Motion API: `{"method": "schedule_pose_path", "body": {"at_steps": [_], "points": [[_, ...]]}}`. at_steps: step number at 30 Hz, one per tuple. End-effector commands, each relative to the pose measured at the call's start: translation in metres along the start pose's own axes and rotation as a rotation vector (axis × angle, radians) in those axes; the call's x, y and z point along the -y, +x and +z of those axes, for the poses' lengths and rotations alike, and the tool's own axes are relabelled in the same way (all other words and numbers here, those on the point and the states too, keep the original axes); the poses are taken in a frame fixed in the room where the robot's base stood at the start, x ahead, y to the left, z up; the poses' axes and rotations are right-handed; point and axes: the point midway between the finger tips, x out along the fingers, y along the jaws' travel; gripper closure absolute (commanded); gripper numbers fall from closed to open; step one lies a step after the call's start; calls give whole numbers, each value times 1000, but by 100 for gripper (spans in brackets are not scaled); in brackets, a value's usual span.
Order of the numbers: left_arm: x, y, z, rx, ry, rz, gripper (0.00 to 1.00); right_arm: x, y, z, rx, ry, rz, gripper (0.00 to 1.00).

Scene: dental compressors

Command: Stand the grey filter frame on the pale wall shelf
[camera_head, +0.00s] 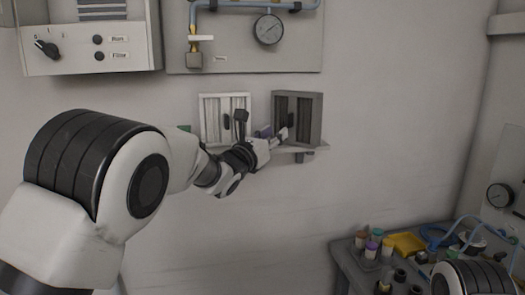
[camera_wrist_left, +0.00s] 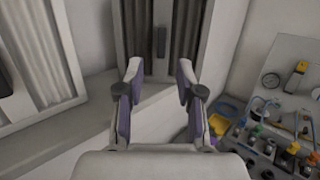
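The grey filter frame (camera_head: 317,120) stands upright on the right part of the pale wall shelf (camera_head: 318,148), its dark pleated face turned outward. My left gripper (camera_head: 262,132) is in front of it, fingers spread with nothing between them. In the left wrist view, the grey frame (camera_wrist_left: 206,38) with its dark handle is just beyond the fingertips of the gripper (camera_wrist_left: 160,72). I cannot tell whether a fingertip touches it. The shelf (camera_wrist_left: 75,152) runs below. My right gripper is not in view.
A white filter frame (camera_head: 204,122) stands on the shelf to the left, close to my left gripper. A gauge panel (camera_head: 240,58) and a control box (camera_head: 90,52) hang above. A table (camera_head: 345,255) with bottles and a yellow tray (camera_head: 408,243) is at lower right.

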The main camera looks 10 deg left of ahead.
Motion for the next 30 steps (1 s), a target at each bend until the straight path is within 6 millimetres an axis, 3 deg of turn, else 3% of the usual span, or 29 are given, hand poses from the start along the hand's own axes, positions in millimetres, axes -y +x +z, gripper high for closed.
{"method": "schedule_pose_path", "body": {"at_steps": [1,3,9,20,23,26,27,29,30], "points": [[0,-16,-6,0,0,1,63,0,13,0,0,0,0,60],[0,-34,-5,-1,1,1,63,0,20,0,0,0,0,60],[0,-67,-2,1,1,0,63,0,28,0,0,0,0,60],[-2,-72,-7,-10,-22,4,63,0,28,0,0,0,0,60],[-13,-81,-48,-75,-174,44,63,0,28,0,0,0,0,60],[-33,-109,-133,-198,-509,158,63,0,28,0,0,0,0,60],[-40,-128,-175,-253,-678,230,63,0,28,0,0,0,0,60],[-48,-164,-240,-327,-949,369,63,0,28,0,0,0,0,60],[-50,-192,-281,-366,-1125,478,63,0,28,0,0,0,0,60]]}}
